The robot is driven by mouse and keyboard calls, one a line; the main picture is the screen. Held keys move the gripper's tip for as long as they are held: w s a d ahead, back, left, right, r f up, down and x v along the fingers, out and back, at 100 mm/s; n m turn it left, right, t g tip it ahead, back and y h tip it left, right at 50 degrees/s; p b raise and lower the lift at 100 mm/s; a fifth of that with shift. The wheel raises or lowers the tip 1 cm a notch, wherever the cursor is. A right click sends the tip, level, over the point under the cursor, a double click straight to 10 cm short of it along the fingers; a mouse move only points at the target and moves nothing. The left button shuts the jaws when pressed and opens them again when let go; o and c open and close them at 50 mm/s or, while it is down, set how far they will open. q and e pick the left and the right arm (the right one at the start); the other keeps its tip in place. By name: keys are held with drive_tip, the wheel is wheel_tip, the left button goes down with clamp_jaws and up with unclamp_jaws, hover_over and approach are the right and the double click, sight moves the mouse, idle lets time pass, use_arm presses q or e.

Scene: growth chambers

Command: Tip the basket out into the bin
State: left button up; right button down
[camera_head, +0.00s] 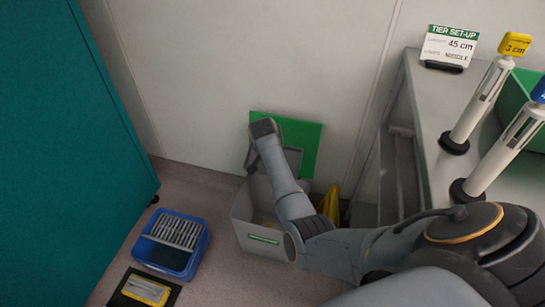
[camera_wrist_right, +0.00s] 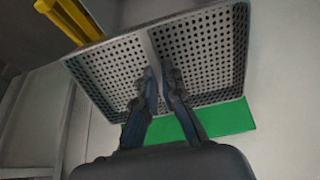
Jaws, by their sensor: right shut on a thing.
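The bin (camera_head: 265,240) is a grey box with a green-and-white label, on the floor against the wall, its green lid (camera_head: 303,133) raised behind it. Something small and yellowish lies inside. My right arm reaches over the bin from the right. In the right wrist view my right gripper (camera_wrist_right: 161,75) is shut on the middle bar of the basket (camera_wrist_right: 205,50), a grey perforated tray, with the green lid also visible (camera_wrist_right: 225,118) beyond it. My left gripper is out of view.
A yellow object (camera_head: 330,205) stands right of the bin, close to the shelf unit (camera_head: 425,85). A blue crate (camera_head: 172,265) of pale sticks and a black tray (camera_head: 125,290) lie on the floor to the left. A teal cabinet (camera_head: 60,150) borders the left side.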

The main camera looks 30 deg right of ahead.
drive_tip(key=shift+w+d+r+g+y+p, duration=0.1)
drive_tip(key=shift+d+r+g+y+p, duration=0.05)
drive_tip(key=shift+r+g+y+p, duration=0.4)
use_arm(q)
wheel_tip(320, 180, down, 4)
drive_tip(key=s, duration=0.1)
use_arm(e)
drive_tip(key=shift+w+f+y, duration=0.1)
drive_tip(key=shift+f+y, duration=0.1)
drive_tip(key=shift+y, duration=0.15)
drive_tip(key=shift+g+y+b, duration=0.7)
drive_tip(key=shift+g, duration=0.05)
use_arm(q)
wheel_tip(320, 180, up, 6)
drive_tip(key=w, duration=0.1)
use_arm(e)
drive_tip(key=shift+r, duration=0.2)
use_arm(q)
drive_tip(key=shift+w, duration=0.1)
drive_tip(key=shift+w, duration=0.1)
